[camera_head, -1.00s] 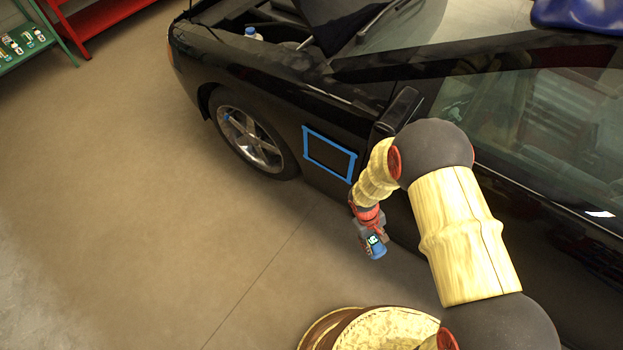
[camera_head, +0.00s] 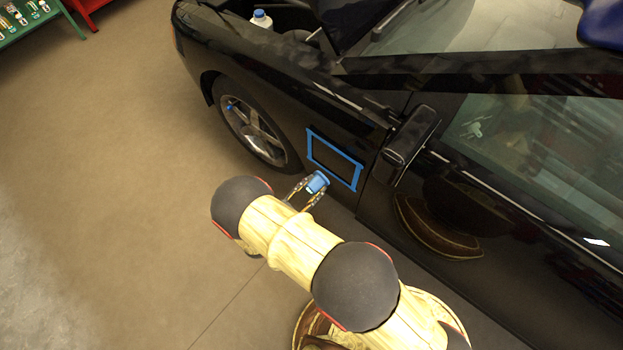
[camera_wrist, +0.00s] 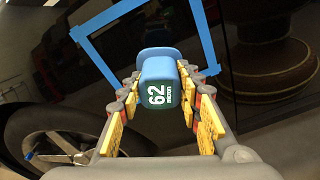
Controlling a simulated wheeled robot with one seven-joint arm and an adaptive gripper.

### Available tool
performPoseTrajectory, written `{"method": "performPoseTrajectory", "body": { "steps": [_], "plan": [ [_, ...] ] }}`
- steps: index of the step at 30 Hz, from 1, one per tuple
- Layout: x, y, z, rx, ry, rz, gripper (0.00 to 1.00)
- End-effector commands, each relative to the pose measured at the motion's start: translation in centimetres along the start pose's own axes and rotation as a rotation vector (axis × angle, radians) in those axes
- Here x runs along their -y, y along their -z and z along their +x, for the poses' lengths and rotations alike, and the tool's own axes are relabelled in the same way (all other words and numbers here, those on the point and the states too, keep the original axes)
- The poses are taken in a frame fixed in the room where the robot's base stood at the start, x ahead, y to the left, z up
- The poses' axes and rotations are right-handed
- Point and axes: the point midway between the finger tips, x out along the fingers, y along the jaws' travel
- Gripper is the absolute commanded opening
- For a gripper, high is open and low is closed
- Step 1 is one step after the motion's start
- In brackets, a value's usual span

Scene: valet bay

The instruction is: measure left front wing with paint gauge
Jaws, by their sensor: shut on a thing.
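My gripper (camera_head: 307,193) is shut on the blue paint gauge (camera_head: 317,182), which it holds in front of the black car's left front wing (camera_head: 298,116). In the wrist view the gauge (camera_wrist: 159,82) sits between the yellow finger pads, and its dark display reads 62 micron. A rectangle of blue tape (camera_head: 335,160) marks a patch on the wing behind the wheel. The gauge overlaps the tape's lower left part in the head view. In the wrist view the tape frame (camera_wrist: 205,45) lies beyond the gauge. I cannot tell whether the gauge touches the paint.
The front wheel (camera_head: 254,132) is left of the tape, and the door mirror (camera_head: 409,142) juts out to its right. A bottle (camera_head: 262,19) stands in the open engine bay. A green shelf (camera_head: 28,20) is at the far left. The floor (camera_head: 130,170) left of the car is clear.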

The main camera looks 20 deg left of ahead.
Motion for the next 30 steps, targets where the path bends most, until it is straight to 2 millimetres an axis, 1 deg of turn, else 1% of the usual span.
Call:
{"method": "performPoseTrajectory", "body": {
  "steps": [2, 5, 10, 25, 30],
  "plan": [
    [-0.6, 0.3, -0.6, -0.001, -0.030, -0.005, 0.08],
    [-0.9, 0.3, -0.6, -0.001, -0.044, -0.006, 0.08],
    [-0.9, 0.2, 0.5, -0.001, -0.041, -0.005, 0.08],
    [-1.1, -0.4, 5.0, -0.001, -0.039, -0.004, 0.08],
    [-1.1, -0.4, 5.0, -0.001, -0.041, -0.004, 0.08]
  ]
}}
